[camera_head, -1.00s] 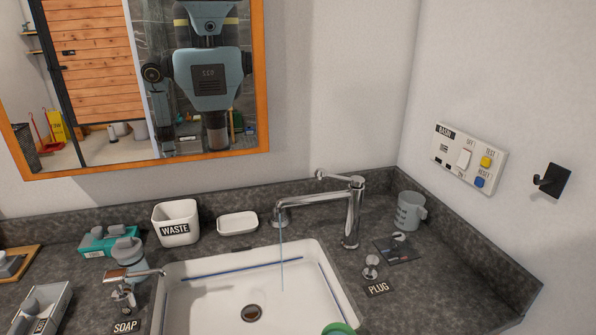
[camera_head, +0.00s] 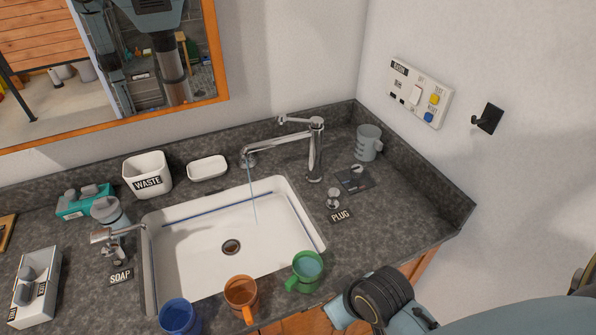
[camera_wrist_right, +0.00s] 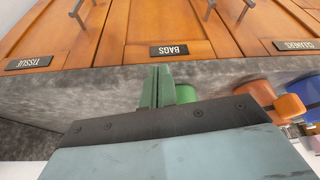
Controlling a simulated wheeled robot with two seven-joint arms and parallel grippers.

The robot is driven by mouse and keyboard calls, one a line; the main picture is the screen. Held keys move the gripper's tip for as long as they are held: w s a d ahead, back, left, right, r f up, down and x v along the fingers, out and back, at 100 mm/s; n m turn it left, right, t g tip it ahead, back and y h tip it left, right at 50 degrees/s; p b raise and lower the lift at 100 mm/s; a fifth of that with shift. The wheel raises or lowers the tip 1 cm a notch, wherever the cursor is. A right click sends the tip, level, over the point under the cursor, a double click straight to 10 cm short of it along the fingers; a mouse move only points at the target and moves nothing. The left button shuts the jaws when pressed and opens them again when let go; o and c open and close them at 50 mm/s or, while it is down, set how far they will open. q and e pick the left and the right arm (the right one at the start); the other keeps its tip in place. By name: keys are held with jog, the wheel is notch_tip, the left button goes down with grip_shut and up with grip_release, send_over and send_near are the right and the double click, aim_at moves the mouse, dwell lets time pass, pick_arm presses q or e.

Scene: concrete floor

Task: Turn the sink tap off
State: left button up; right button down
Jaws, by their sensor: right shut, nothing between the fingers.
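The chrome sink tap (camera_head: 315,155) stands at the back right corner of the white sink (camera_head: 205,275). Its lever (camera_head: 295,121) sits on top and points left, above the spout. A thin stream of water (camera_head: 252,198) runs from the spout into the sink. My right gripper (camera_wrist_right: 157,84) is shut and empty in the right wrist view, near the cabinet fronts below the counter. Part of my right arm shows at the lower right of the head view, well apart from the tap. My left gripper is out of view.
Blue (camera_head: 180,317), orange (camera_head: 241,295) and green (camera_head: 305,270) cups line the sink's front edge. A grey cup (camera_head: 368,143) stands right of the tap; a plug knob (camera_head: 333,197) is in front. A soap pump (camera_head: 112,240) is at left. A black hook (camera_head: 488,118) juts from the wall.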

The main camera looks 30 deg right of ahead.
jog(key=w+d+r+m+t+h+p, duration=0.1)
jog(key=w+d+r+m+t, duration=0.35)
jog(key=w+r, duration=0.8)
jog(key=w+d+r+m+t, duration=0.2)
jog(key=w+d+r+t, duration=0.3)
jog(key=w+r+t, duration=0.6)
jog(key=w+a+f+g, duration=0.1)
jog(key=w+g, duration=0.1)
jog(key=w, duration=0.9)
jog(key=shift+w+f+p, duration=0.25)
jog(key=shift+p, duration=0.15)
jog(key=shift+n+g, duration=0.25)
